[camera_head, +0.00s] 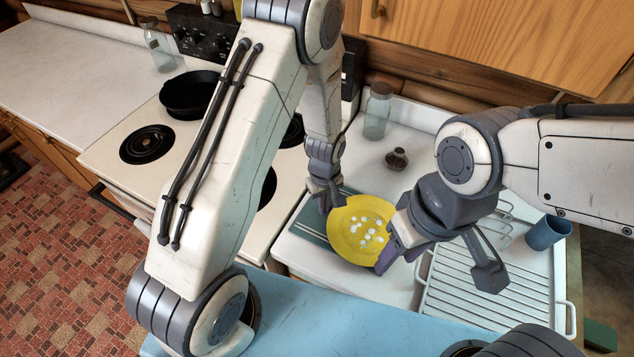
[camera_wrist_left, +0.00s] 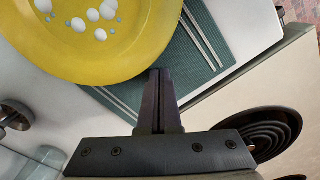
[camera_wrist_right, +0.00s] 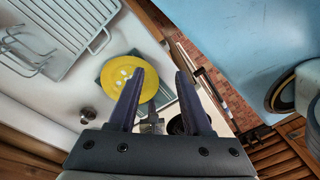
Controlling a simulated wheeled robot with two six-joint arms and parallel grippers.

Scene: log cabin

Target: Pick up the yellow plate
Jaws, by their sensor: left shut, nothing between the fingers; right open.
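The yellow plate (camera_head: 352,222) with white spots lies on a green striped cloth (camera_head: 312,232) on the white counter. My left gripper (camera_head: 325,207) is shut and empty, with its tips at the plate's rim. In the left wrist view the closed fingers (camera_wrist_left: 158,80) reach the edge of the plate (camera_wrist_left: 130,62); I cannot tell whether they touch it. My right gripper (camera_head: 385,260) is open. In the right wrist view the plate (camera_wrist_right: 122,75) shows beyond and beside the left one of its spread fingers (camera_wrist_right: 155,85), with nothing between them.
A glass jar (camera_head: 377,112) and a small dark-topped jar (camera_head: 397,159) stand at the back. The stove (camera_head: 110,160) with a black pan (camera_head: 188,95) is to the left.

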